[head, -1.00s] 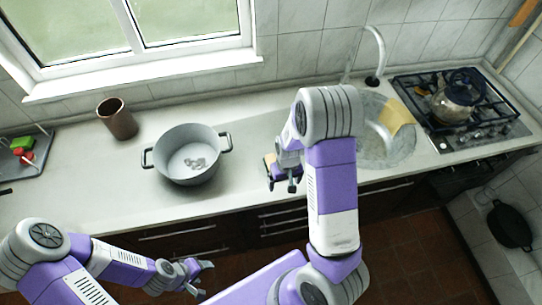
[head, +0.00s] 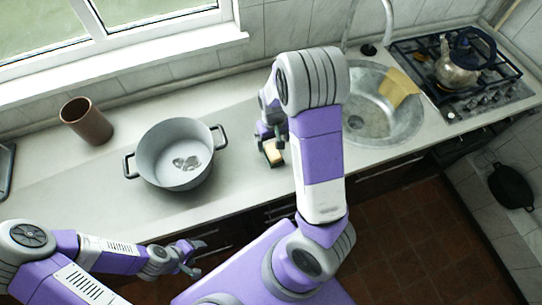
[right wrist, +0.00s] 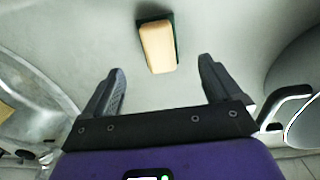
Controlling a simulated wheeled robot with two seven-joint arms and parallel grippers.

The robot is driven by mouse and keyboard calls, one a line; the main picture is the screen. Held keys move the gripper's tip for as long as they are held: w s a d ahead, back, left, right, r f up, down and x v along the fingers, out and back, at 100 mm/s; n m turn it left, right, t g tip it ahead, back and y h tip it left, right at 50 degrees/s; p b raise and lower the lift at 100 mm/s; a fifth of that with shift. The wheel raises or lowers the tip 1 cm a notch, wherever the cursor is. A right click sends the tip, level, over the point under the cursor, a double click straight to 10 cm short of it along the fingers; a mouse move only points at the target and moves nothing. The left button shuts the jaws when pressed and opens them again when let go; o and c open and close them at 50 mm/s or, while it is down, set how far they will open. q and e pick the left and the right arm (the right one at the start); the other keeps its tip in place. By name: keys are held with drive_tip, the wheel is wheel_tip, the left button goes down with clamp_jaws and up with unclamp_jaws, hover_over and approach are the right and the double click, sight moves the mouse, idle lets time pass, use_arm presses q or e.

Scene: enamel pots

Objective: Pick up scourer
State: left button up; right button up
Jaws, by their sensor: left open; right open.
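The scourer (head: 273,153) is a small tan block with a dark green side, lying on the counter between the pot and the sink. It also shows in the right wrist view (right wrist: 158,46), whole and uncovered, just ahead of the fingertips. My right gripper (head: 268,135) is over the counter beside the scourer. In the right wrist view its two fingers (right wrist: 161,78) are spread apart with nothing between them. My left gripper (head: 192,262) is open and empty, in front of the counter at the lower left.
A grey two-handled pot (head: 180,185) stands left of the scourer. A brown cup (head: 87,122) is further left. A round sink (head: 415,125) with a yellow cloth (head: 399,88) on its rim is at right, then a hob with a kettle (head: 458,72). The counter around the scourer is clear.

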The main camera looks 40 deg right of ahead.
sight(273, 151)
wheel_tip(273, 151, down, 8)
drive_tip(key=shift+s+f+b, duration=0.1)
drive_tip(key=shift+b, duration=0.55)
drive_tip(key=c, duration=1.2)
wheel_tip(273, 151, up, 10)
drive_tip(key=shift+r+p, duration=0.1)
drive_tip(key=shift+p, duration=0.9)
drive_tip(key=shift+c, duration=0.2)
drive_tip(key=o, duration=0.5)
drive_tip(key=shift+c, duration=1.4)
